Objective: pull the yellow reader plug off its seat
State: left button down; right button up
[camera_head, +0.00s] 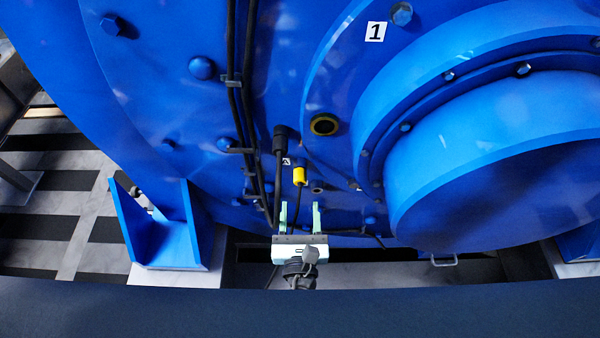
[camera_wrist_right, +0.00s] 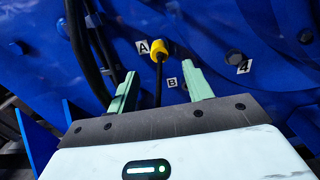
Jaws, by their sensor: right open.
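The yellow reader plug (camera_head: 300,176) sits on the face of the blue motor, with a dark cable hanging down from it. In the right wrist view the yellow plug (camera_wrist_right: 152,51) is beside a label "A", and its cable runs down between the fingers. My right gripper (camera_head: 299,205) is open and empty, just below the plug in the head view. Its two pale green fingers also show in the right wrist view (camera_wrist_right: 160,88), apart from the plug, with the plug beyond their tips. My left gripper is not in view.
The blue motor housing (camera_head: 262,85) fills most of the view. Black cables (camera_head: 236,110) run down it left of the plug. A black connector (camera_head: 281,133) is above left of the plug. An empty round port (camera_head: 324,125) is above right. A blue bracket (camera_head: 160,235) stands lower left.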

aim_at(300, 183)
jog(key=w+b, duration=0.1)
jog(key=w, duration=0.5)
jog(key=shift+w, duration=1.05)
dwell(0.4)
grip_shut()
dwell(0.4)
jog(key=shift+s, duration=0.15)
jog(key=shift+s+p, duration=0.35)
jog(key=shift+s, duration=2.5)
